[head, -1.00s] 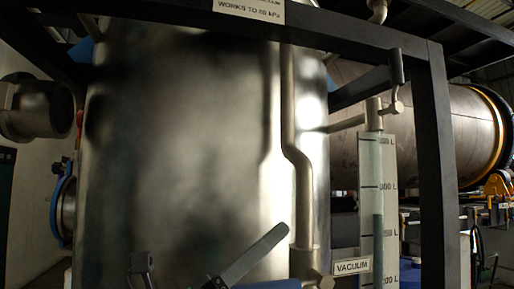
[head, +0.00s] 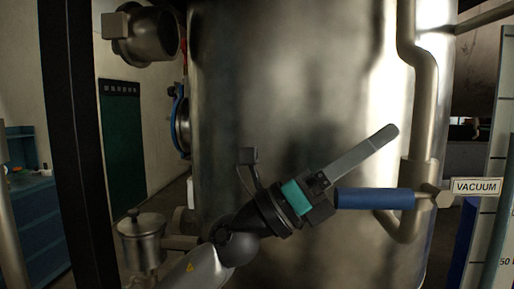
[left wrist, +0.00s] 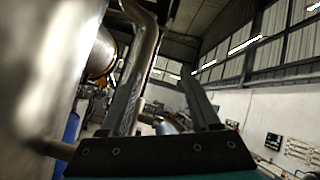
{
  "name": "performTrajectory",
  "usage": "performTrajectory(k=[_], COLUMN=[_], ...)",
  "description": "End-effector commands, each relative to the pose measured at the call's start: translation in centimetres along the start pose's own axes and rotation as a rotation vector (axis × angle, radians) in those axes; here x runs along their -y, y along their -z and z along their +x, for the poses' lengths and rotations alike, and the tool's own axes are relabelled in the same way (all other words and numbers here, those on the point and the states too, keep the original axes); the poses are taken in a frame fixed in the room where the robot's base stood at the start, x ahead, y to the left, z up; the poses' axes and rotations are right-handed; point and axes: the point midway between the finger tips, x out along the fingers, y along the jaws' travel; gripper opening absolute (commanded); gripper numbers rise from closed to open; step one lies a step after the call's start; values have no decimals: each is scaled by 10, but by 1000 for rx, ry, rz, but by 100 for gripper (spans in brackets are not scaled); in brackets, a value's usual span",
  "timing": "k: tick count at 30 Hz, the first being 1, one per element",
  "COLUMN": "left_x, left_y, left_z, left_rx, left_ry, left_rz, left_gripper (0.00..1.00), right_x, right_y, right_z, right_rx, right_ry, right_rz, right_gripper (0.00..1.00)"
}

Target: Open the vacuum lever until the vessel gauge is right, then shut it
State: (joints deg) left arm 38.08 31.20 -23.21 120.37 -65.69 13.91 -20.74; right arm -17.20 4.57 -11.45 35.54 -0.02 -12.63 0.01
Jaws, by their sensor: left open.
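The vacuum lever (head: 375,199) is a blue bar lying level, its right end at a metal valve on the vessel's pipe (head: 425,105). A VACUUM label (head: 477,186) stands right of it. My left gripper (head: 386,136) is open, its fingers pointing up and right above the lever. The lever's left end shows close to the gripper's body; I cannot tell whether they touch. In the left wrist view the gripper (left wrist: 160,88) has nothing between its fingers. A scale board (head: 502,130) shows only partly at the right edge, so its reading is not clear. My right gripper is out of view.
The big steel vessel (head: 290,100) fills the middle behind my arm. A dark frame post (head: 75,150) stands at left. A small lidded metal pot (head: 141,240) is at lower left. A dark blue upright strip (head: 462,245) stands below the label.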

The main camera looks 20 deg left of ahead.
Motion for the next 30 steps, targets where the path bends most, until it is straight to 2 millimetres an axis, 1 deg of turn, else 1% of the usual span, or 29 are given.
performTrajectory(k=[3, 30], left_x=[0, 9], left_y=[-3, -36], left_z=[-9, -61], left_rx=[-2, -10], left_ry=[-1, 1], left_rz=[0, -7], left_gripper=[63, 63], right_x=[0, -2], right_y=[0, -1], right_z=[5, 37], right_rx=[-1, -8], right_ry=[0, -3], right_rz=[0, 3], right_gripper=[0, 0])
